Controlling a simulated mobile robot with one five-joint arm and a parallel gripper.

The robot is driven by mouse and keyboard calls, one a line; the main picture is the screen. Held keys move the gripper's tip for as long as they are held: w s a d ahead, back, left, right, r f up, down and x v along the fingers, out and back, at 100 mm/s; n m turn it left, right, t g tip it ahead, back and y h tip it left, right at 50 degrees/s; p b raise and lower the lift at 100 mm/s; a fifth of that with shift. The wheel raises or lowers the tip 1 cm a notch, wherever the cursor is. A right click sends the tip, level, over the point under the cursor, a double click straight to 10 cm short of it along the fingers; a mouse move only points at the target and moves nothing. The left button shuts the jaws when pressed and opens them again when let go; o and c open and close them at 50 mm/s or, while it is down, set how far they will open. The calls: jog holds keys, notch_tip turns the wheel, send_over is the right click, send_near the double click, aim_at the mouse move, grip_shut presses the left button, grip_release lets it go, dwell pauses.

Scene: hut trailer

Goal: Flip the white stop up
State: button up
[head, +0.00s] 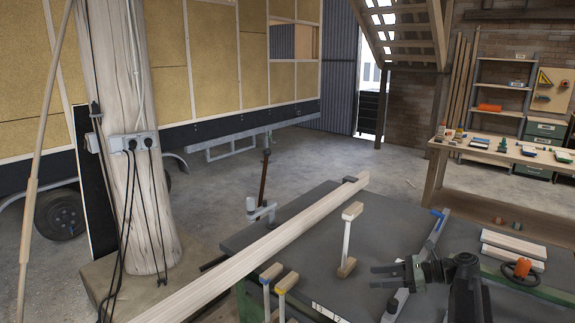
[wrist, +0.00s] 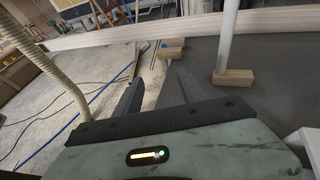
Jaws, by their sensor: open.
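A white bar (head: 346,243) with a wooden block at each end stands upright on the dark table (head: 300,225). I cannot tell for sure that it is the white stop. In the wrist view a white bar (wrist: 229,35) with a wooden foot (wrist: 233,77) stands to the right of my fingers. Two similar bars, one with a blue mark (head: 265,281) and one with a yellow mark (head: 282,290), stand at the table's front left. My gripper (head: 374,276) is open and empty, low over the table, right of the white bar and apart from it; its fingers also show in the wrist view (wrist: 157,82).
A long pale timber (head: 265,245) lies across the table, behind the white bar. A grey metal fitting (head: 260,212) stands beyond it. A blue-ended metal bar (head: 433,235), short boards (head: 514,250) and a dark handwheel (head: 522,268) are to the right.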

jog(key=s+a+f+n+g+h+p, duration=0.3)
jog(key=s+a+n, duration=0.15)
jog(key=a, duration=0.55)
jog(key=s+a+f+n+g+h+p, duration=0.25)
jog(key=s+a+n, duration=0.2)
jog(key=a, duration=0.55)
jog(key=s+d+f+n+t+h, duration=0.1)
jog(key=s+d+f+n+h, duration=0.2)
jog(key=d+n+h, duration=0.5)
jog(key=d+f+n, duration=0.1)
jog(key=n, duration=0.3)
jog(key=shift+d+n, duration=0.25)
jog(key=shift+n, duration=0.15)
